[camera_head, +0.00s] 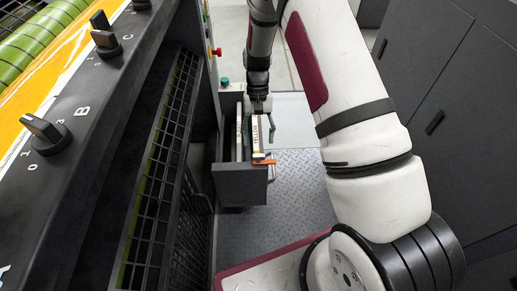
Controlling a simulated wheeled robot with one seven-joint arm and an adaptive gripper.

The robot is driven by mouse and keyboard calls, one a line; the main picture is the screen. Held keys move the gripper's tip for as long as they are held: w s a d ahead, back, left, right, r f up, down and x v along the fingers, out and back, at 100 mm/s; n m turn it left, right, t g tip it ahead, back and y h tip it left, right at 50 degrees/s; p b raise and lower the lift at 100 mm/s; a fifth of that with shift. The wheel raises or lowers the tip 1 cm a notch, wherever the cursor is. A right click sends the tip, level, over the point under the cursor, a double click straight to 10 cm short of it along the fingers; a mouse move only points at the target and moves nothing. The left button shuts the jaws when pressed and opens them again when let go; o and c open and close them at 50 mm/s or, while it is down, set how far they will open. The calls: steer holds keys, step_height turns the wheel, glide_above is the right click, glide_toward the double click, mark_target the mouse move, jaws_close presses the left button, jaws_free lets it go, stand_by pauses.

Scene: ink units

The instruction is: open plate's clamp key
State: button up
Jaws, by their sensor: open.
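My gripper (258,112) points down at the end of my arm, over a grey open-topped box on the left machine. It is small and partly hidden here, but its jaws are open. Below it in the box stand pale upright parts (256,139) with dark lettering, and an orange piece (264,162) lies at their near end. I cannot tell if the gripper touches them. No part is clearly recognisable as the plate's clamp key. Black rotary knobs, one by the letter B (44,132) and one by the letter C (104,38), sit on the machine's panel at left.
The grey box (240,186) juts from the machine. Dark cabinets (450,120) line the right. The metal floor plate (300,195) between is clear.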

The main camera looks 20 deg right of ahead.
steer(key=shift+v, duration=2.25)
step_height(320, 180, up, 14)
steer(key=t, duration=0.1)
glide_above(260, 155)
steer(key=s+r+n+t, duration=0.1)
steer(key=s+r+n, duration=0.1)
steer(key=s+r, duration=0.7)
steer(key=s+r+n+t+h, duration=0.1)
steer(key=s+r, duration=0.2)
steer(key=s, duration=0.9)
steer(key=s+r+n+t, duration=0.1)
steer(key=s+r+t, duration=0.1)
steer(key=s, duration=0.9)
step_height(260, 155, up, 26)
steer(key=t+p, duration=0.3)
steer(key=p, duration=2.1)
steer(key=shift+r+p, duration=0.15)
steer(key=shift+p, duration=0.25)
